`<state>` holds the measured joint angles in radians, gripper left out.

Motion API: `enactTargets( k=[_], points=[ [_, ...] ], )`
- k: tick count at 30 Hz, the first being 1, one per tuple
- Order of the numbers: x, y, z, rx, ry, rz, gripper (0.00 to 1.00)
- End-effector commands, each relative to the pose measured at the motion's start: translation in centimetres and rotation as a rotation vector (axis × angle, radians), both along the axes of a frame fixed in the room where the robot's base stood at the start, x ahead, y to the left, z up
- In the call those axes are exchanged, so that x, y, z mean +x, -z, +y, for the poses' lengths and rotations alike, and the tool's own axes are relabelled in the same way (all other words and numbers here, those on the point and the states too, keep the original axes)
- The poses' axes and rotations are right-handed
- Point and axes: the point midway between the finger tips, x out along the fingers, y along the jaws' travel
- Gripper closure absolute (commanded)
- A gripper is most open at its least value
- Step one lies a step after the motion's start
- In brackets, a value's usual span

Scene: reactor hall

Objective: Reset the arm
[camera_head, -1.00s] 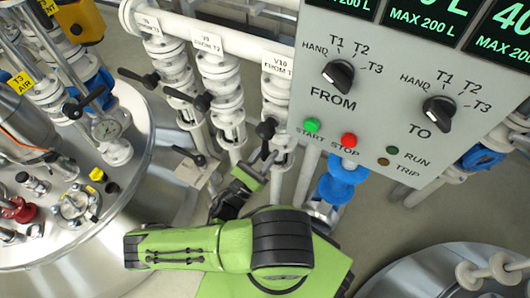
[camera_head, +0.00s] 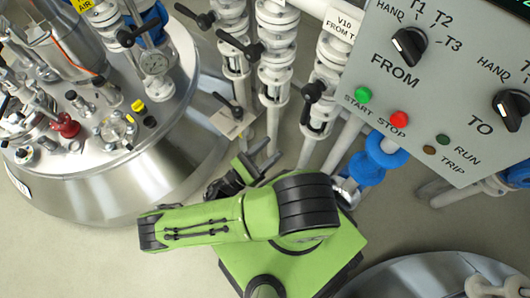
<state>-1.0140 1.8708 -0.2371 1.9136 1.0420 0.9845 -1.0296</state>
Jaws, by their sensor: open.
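My green and black arm (camera_head: 225,218) is folded over my green base in the lower middle of the head view. My gripper (camera_head: 254,162) shows beyond the arm, with its fingers apart and nothing seen between them. It is small and partly hidden by the arm. It appears in front of the lower ends of the white valve pipes, below the V10 valve's black handle (camera_head: 312,90). I cannot tell how far it is from the pipes, but no contact is visible.
A grey control panel (camera_head: 440,90) with FROM and TO knobs stands at upper right. A steel tank (camera_head: 110,185) with fittings is at left. Another rounded metal top (camera_head: 400,275) is at lower right. Bare floor (camera_head: 75,255) shows at lower left.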

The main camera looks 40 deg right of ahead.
Motion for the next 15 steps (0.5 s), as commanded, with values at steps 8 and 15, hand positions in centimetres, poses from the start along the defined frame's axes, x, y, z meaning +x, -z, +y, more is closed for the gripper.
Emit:
enactTargets(
  k=[8, 15],
  points=[
    [0.02, 0.58, 1.44, -0.001, 0.001, 0.001, 0.5],
    [0.03, 0.57, 1.4, -0.001, 0.001, 0.0, 0.5]
  ],
)
